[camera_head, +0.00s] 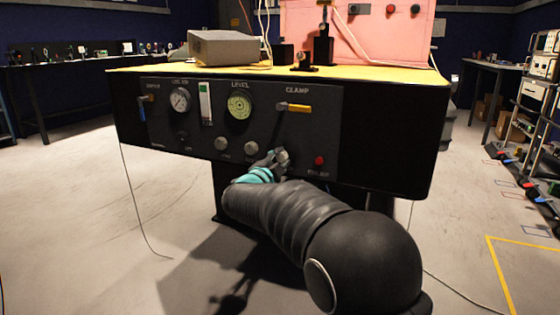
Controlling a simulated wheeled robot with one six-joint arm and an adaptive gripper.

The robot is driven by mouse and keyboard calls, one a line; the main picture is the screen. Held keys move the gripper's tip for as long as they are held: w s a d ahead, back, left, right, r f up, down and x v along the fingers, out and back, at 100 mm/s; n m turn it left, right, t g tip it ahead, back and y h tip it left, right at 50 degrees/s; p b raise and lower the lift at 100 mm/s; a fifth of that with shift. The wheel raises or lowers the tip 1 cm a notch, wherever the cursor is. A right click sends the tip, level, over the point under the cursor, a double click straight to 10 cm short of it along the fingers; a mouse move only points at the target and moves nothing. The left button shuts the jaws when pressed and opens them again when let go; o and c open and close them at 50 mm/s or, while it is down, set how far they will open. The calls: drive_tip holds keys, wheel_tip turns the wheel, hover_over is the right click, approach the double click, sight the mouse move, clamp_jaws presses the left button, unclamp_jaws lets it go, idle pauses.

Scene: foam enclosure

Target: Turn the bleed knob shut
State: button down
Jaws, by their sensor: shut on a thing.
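The black control panel (182,137) is on the front of a black bench with a yellow top. A row of round grey knobs runs along its lower part. My gripper (279,157), dark with teal parts, reaches the panel from below and is shut on the rightmost knob (284,155), which I take as the bleed knob. The label under that knob is hidden by my gripper. Two similar knobs, the left one (221,143) and the middle one (251,148), sit just left of it and are free. The held knob's turn angle cannot be told.
Above are a yellow clamp lever (299,108), a level dial (239,105), and a pressure gauge (180,99). A red button (319,160) is right of my gripper. A blue-handled lever (142,110) is at the panel's left. The floor in front is mostly clear.

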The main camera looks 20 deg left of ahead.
drive_tip(key=shift+a, duration=0.1)
drive_tip(key=c, duration=0.8)
unclamp_jaws()
drive_tip(key=s, duration=1.2)
drive_tip(key=shift+a+f, duration=0.4)
